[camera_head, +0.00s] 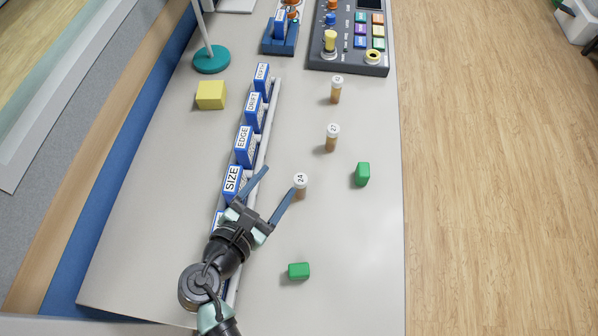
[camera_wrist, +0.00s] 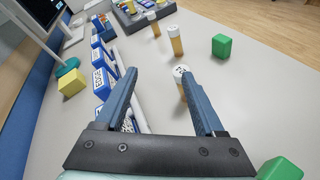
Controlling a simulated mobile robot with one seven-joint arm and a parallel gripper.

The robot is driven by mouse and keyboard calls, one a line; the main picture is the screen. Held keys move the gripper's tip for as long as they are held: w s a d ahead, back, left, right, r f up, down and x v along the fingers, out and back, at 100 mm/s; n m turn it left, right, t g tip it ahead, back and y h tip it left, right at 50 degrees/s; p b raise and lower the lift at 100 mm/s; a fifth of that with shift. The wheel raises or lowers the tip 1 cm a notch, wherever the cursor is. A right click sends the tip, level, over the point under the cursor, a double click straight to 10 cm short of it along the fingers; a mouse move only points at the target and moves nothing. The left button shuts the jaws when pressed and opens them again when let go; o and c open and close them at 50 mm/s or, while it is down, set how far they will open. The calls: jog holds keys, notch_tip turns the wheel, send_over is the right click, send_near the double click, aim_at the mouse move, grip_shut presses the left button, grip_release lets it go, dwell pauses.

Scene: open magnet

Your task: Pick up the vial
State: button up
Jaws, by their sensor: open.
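Three amber vials with white caps stand upright in a row on the table. The nearest, marked 24 (camera_head: 299,191), is just beyond the tip of my gripper's right finger. In the wrist view, that vial (camera_wrist: 180,71) is partly hidden by the right finger. The vial marked 27 (camera_head: 331,143) stands farther back; it also shows in the wrist view (camera_wrist: 175,42). The third vial (camera_head: 336,94) is farthest; its number is too small to read surely. My gripper (camera_head: 280,179) is open and empty, its left finger close to the SIZE block.
Blue-and-white labelled blocks (camera_head: 244,147) line a white rail left of the vials. Green blocks (camera_head: 362,174) (camera_head: 299,271) lie to the right and front. A yellow block (camera_head: 211,95) sits at left. A control panel (camera_head: 350,45) stands behind. The table's right strip is clear.

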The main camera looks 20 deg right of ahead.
aim_at(301, 189)
jog(key=s+f+n, duration=0.3)
jog(key=s+f, duration=0.1)
jog(key=shift+f+n+g+h, duration=0.1)
jog(key=shift+n+g+h, duration=0.2)
jog(key=shift+h, duration=0.1)
jog(key=shift+d+f, duration=0.25)
jog(key=x, duration=0.6)
jog(key=shift+w+d+b, duration=0.25)
jog(key=shift+b, duration=0.05)
jog(key=x, duration=0.5)
jog(key=shift+w+r, duration=0.15)
jog(key=shift+w, duration=0.35)
grip_shut()
